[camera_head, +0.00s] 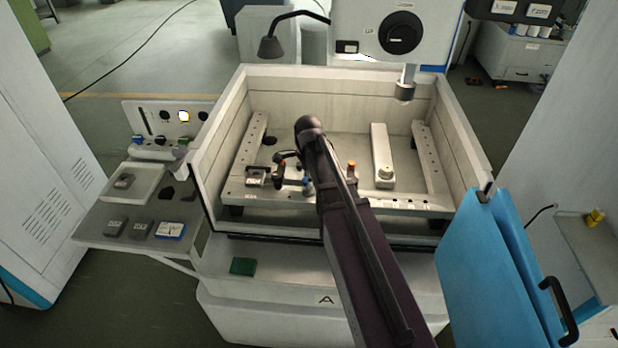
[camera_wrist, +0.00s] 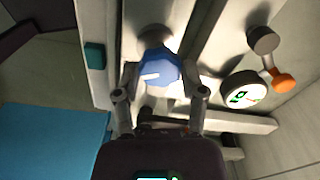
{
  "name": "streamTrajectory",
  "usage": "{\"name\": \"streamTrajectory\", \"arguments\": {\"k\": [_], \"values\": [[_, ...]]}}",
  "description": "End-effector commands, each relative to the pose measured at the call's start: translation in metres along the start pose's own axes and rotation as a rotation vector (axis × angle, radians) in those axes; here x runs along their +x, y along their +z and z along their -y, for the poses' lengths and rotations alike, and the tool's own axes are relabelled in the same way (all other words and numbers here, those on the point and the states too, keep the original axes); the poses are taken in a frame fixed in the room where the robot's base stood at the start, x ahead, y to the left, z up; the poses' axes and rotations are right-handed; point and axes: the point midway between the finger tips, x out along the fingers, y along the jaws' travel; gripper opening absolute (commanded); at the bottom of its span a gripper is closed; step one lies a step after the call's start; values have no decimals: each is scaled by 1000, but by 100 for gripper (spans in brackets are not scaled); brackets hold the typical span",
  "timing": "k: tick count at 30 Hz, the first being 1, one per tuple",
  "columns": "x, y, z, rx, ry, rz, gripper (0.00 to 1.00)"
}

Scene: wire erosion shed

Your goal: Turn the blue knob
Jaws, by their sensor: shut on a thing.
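The blue knob (camera_wrist: 164,66) is in the upper middle of the wrist view, with a white mark on its face. A light grey round part shows behind it. My gripper (camera_wrist: 160,77) has one finger on each side of the knob and is shut on it. My arm hides much of that spot, and the fingers cannot be made out clearly there.
A round gauge (camera_wrist: 243,93) and an orange-ended lever (camera_wrist: 283,80) stand close to the knob. The open tank (camera_head: 218,140) surrounds the work area with raised walls. A blue door (camera_head: 485,260) hangs open at the right. A green block (camera_head: 242,266) lies on the front ledge.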

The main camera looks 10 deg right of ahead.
Motion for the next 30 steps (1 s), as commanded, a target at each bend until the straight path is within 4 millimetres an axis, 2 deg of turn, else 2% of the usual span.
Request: {"name": "streamTrajectory", "arguments": {"k": [10,20,21,24,30], "values": [[0,0,-2,-169,4,0,6],[1,0,-2,-190,5,0,6],[1,0,-3,-190,5,0,56],[1,0,-2,-189,5,0,86],[0,0,-2,-189,3,0,88]]}}
